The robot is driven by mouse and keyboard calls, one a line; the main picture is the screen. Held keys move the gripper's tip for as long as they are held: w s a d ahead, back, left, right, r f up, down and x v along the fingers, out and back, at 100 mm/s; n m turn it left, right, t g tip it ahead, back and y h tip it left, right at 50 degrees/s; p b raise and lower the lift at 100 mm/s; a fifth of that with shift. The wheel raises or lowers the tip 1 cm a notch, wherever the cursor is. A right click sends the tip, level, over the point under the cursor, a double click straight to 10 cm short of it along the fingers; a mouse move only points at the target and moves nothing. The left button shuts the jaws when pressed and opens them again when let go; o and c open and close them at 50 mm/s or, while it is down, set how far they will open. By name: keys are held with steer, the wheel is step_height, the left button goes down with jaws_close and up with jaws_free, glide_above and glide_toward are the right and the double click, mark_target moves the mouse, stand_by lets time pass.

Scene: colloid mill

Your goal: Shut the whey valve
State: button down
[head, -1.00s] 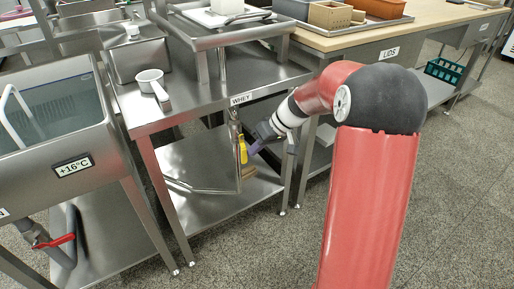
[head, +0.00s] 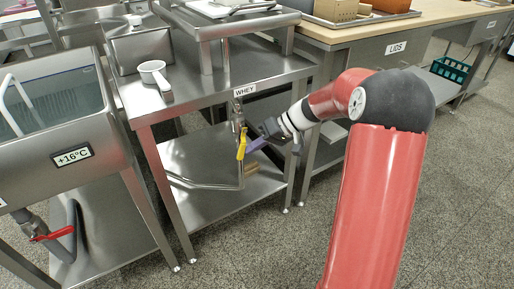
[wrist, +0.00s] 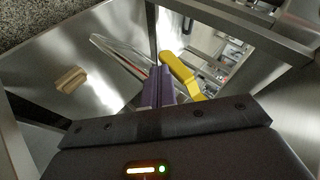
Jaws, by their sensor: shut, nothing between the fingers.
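The whey valve's yellow handle (head: 241,145) hangs down, slightly tilted, on a thin steel pipe (head: 240,177) below the WHEY label (head: 244,90). In the wrist view the yellow handle (wrist: 183,75) is just right of my fingers. My gripper (head: 257,145) is low in front of the table, on the right side of the handle. In the wrist view its purple fingers (wrist: 158,87) are together with nothing between them. They are close beside the handle; I cannot tell whether they touch it. The valve body is small and partly hidden in the head view.
A tan block (head: 251,167) lies on the lower shelf (head: 205,207), and shows in the wrist view (wrist: 71,80). A white scoop (head: 155,74) is on the tabletop. A red-handled valve (head: 53,233) is under the water vat (head: 60,130) at left. Floor is clear at right.

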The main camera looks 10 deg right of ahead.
steer(key=a+y, duration=0.1)
steer(key=y, duration=0.1)
steer(key=a+m+y+b, duration=0.1)
steer(key=y, duration=0.1)
steer(key=s+a+m+y+b, duration=0.1)
steer(key=y, duration=0.2)
steer(key=shift+s+a+f+g, duration=0.1)
steer(key=shift+a+f+g, duration=0.05)
steer(key=shift+a+g, duration=0.15)
steer(key=a+m+y, duration=0.1)
steer(key=r+m+y, duration=0.1)
steer(key=y, duration=0.1)
steer(key=a+r+t+y, duration=0.1)
steer(key=y, duration=0.1)
steer(key=shift+s+a+r+m+p, duration=0.2)
steer(key=shift+s+a+m+p, duration=0.1)
steer(key=shift+s+a+m, duration=0.1)
steer(key=b, duration=0.2)
glide_toward(243, 152)
steer(key=a+f, duration=0.1)
steer(key=s+a+f, duration=0.1)
steer(key=a, duration=0.1)
steer(key=shift+s, duration=0.2)
